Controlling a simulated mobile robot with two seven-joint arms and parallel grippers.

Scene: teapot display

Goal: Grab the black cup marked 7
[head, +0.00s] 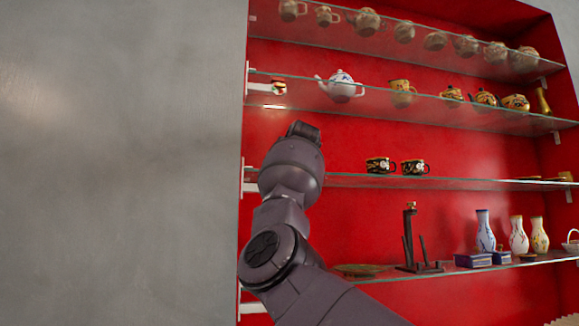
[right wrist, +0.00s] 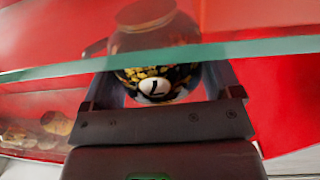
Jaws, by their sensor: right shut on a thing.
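The black cup marked 7 (right wrist: 182,76), black and gold with a white disc bearing a dark mark like a 7, is in the right wrist view. My right gripper (right wrist: 163,74) is shut on it, with one finger on each side. A glass shelf edge (right wrist: 265,47) crosses the view in front of the cup. In the head view the gripper and this cup are hidden behind my right arm. My left gripper is not in view.
Two other black cups, one at left (head: 377,166) and one beside it (head: 414,167), stand on the middle glass shelf (head: 480,184) to the right of my arm. A shelf above holds a white teapot (head: 342,87). Vases (head: 485,231) and a dark stand (head: 408,240) are below.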

